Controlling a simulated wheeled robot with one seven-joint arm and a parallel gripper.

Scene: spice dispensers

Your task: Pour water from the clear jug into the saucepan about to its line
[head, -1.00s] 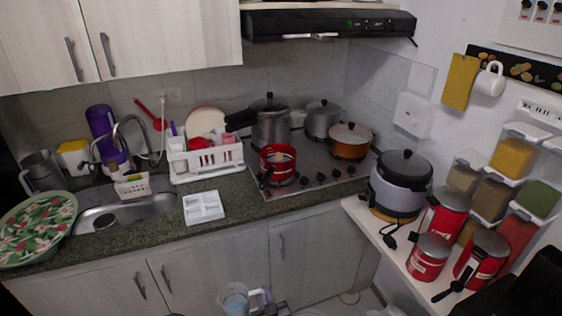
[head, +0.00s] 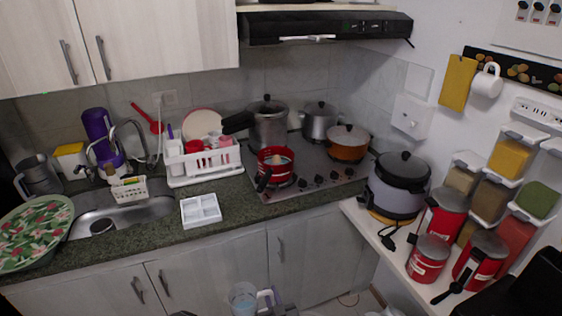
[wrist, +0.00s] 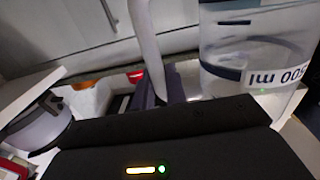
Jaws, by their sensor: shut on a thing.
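The clear jug (head: 243,300) is at the bottom edge of the head view, in front of the lower cabinets and below counter height. It has a pale handle (head: 267,297) on its right side. My gripper (head: 284,309) is partly cut off there and is shut on the handle. In the wrist view the jug (wrist: 262,50) fills the right side, with dark markings and "500 ml" upside down. Its water level is unclear. The red saucepan (head: 274,154) sits on the stove's front left, its black handle (head: 263,181) pointing toward the front. Its line cannot be made out.
A pressure cooker (head: 268,128), a grey pot (head: 319,122) and an orange pan (head: 347,144) stand on the stove (head: 310,192). A white dish rack (head: 205,165) is left of the saucepan. A rice cooker (head: 398,187) and red canisters (head: 429,258) occupy the right shelf.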

